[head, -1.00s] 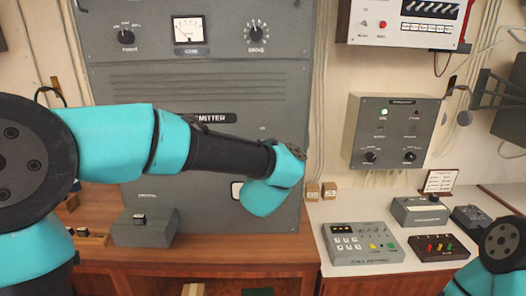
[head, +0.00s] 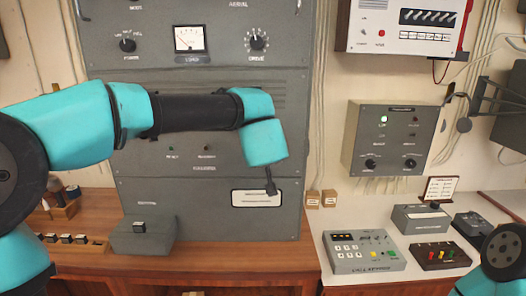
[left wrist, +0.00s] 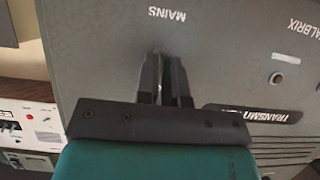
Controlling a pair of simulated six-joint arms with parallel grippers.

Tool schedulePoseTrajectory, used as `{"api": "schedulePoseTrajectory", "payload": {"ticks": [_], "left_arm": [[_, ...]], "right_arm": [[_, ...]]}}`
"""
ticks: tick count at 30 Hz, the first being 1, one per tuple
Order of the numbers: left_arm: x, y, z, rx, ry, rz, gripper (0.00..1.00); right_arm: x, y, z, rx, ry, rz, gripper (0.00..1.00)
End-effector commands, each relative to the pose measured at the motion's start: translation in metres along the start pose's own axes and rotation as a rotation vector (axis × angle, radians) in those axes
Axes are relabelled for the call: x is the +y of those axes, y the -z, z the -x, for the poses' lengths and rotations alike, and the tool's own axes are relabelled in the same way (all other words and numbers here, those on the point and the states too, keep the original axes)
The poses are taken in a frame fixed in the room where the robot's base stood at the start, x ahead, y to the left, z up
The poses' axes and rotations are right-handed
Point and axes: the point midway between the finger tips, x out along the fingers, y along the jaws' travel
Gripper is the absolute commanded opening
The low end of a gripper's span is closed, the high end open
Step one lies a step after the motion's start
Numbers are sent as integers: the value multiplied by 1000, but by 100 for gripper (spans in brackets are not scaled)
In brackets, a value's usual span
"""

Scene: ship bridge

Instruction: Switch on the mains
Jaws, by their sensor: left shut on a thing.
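The grey transmitter cabinet (head: 215,222) stands upright at the back of the wooden desk. In the left wrist view, its "MAINS" label (left wrist: 166,14) shows just beyond the fingertips of my left gripper (left wrist: 162,62). The two dark fingers are close together, shut on the mains switch (left wrist: 160,52), which they mostly hide; its position, up or down, cannot be told. In the head view my left gripper (head: 270,187) points down against the lower right of the cabinet, near a white label plate (head: 252,198). Part of my right arm shows at the right edge, its gripper out of view.
A grey box (head: 143,235) stands on the desk before the cabinet. A wall box (head: 390,138) with a lit green lamp hangs to the right. Control boxes (head: 363,250) sit on the white counter below it. The desk front between them is clear.

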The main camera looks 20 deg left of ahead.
Motion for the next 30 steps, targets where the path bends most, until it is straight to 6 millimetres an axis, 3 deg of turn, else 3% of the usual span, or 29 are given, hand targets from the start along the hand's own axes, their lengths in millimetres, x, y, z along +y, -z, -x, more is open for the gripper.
{"api": "schedulePoseTrajectory", "payload": {"ticks": [16,17,24,30], "left_arm": [[0,0,0,-25,1,0,0],[0,0,0,-25,1,0,10],[0,0,0,-24,1,0,33],[0,0,0,-24,1,0,34]], "right_arm": [[0,0,0,0,0,0,43],[0,0,0,0,0,0,43],[0,0,0,0,0,0,43],[0,0,0,0,0,0,43]]}}
